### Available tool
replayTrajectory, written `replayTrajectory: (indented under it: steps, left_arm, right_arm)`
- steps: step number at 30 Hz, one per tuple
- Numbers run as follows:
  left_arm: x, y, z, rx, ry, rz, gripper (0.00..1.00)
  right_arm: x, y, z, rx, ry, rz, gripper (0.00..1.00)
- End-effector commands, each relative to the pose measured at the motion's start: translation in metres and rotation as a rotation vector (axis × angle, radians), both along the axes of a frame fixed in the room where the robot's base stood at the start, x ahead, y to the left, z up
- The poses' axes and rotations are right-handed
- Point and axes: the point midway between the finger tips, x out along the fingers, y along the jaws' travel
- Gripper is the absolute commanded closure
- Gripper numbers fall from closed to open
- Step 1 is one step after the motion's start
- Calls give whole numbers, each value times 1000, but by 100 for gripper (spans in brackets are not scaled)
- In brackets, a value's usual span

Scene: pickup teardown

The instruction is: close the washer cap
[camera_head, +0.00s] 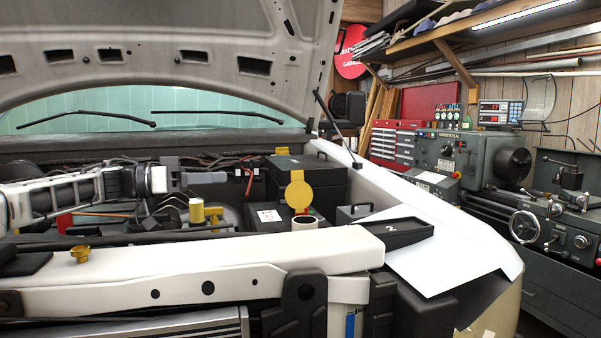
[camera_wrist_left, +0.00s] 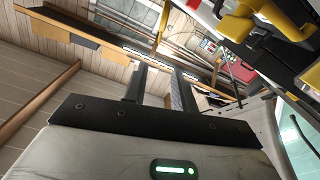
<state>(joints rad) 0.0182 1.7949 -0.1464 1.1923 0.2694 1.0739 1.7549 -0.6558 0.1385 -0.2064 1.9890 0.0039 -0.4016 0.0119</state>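The washer cap (camera_head: 299,190) is a round yellow flap. It stands raised, open, behind the pale round filler neck (camera_head: 305,223) in the engine bay. My left gripper (camera_head: 222,178) reaches in from the left, with its fingertips to the left of the cap and apart from it. In the left wrist view my left gripper's two dark fingers (camera_wrist_left: 161,76) are parted with nothing between them. Yellow parts show at that view's upper right, but I cannot tell whether one is the cap. My right gripper is not in view.
A yellow cylinder part (camera_head: 197,211) stands below my left gripper. A small yellow cap (camera_head: 80,255) sits on the pale front crossbeam (camera_head: 180,278). A black tray (camera_head: 396,233) lies on the white fender cover (camera_head: 450,255). The raised hood (camera_head: 170,25) hangs overhead.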

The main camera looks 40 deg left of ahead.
Motion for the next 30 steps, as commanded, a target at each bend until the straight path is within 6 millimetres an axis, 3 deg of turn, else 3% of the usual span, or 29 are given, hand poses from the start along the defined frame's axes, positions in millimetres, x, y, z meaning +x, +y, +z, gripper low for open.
replayTrajectory:
  steps: [8,14,30]
  left_arm:
    - [5,-4,0,1,1,0,73]
    - [21,-17,-1,1,4,-3,73]
    - [93,-76,0,4,1,-4,73]
  right_arm:
    - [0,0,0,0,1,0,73]
    - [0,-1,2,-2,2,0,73]
    - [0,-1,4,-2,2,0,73]
